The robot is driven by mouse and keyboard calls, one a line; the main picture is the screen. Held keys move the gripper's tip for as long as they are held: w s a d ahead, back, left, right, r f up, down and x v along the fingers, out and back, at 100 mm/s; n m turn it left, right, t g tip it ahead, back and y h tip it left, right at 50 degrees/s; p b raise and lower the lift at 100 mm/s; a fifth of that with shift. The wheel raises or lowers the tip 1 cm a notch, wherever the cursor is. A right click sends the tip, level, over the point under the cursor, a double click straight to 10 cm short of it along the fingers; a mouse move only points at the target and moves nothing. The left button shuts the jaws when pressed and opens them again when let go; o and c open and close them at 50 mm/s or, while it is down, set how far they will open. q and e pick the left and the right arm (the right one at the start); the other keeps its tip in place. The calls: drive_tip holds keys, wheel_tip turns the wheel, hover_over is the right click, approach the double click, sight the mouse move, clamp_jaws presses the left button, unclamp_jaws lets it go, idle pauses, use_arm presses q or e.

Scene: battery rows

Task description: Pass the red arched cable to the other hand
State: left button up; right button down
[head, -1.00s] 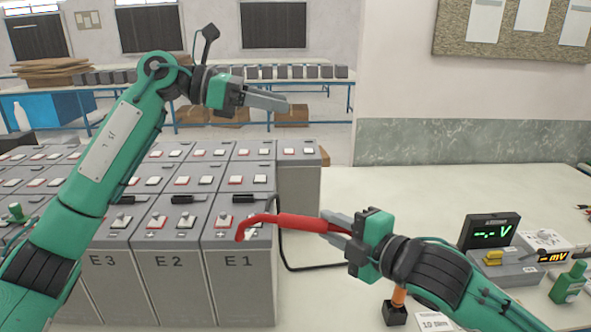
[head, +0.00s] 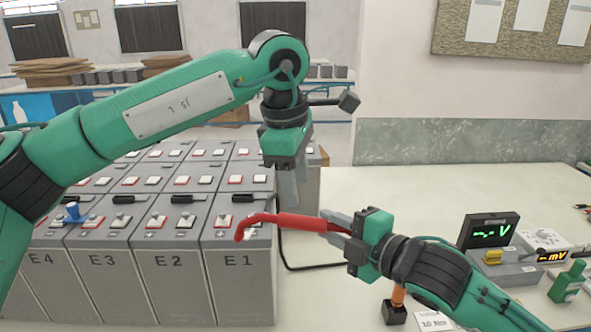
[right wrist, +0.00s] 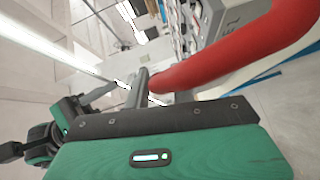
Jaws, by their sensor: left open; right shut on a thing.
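The red arched cable (head: 290,222) is held out to the left by my right gripper (head: 338,224), which is shut on its right end. Its free end bends down in front of the E1 battery (head: 240,262). In the right wrist view the red cable (right wrist: 225,50) runs large across the upper right. My left gripper (head: 288,188) is open and empty and points down. It shows just above the cable in the head view; I cannot tell how far apart they are in depth.
Rows of grey batteries (head: 172,270) with terminals and black links fill the left and centre. A black lead lies behind the cable. The white bench (head: 440,200) is clear behind my right arm.

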sight(303, 217)
use_arm(q)
drive_tip(key=f, duration=0.3)
drive_tip(key=d+f, duration=0.1)
drive_tip(key=f, duration=0.3)
drive_tip(key=w+f, duration=0.1)
drive_tip(key=f, duration=0.2)
drive_tip(key=shift+d+f, duration=0.15)
drive_tip(key=shift+d, duration=0.1)
drive_tip(key=shift+c, duration=0.4)
clamp_jaws()
use_arm(e)
drive_tip(key=c, duration=1.1)
unclamp_jaws()
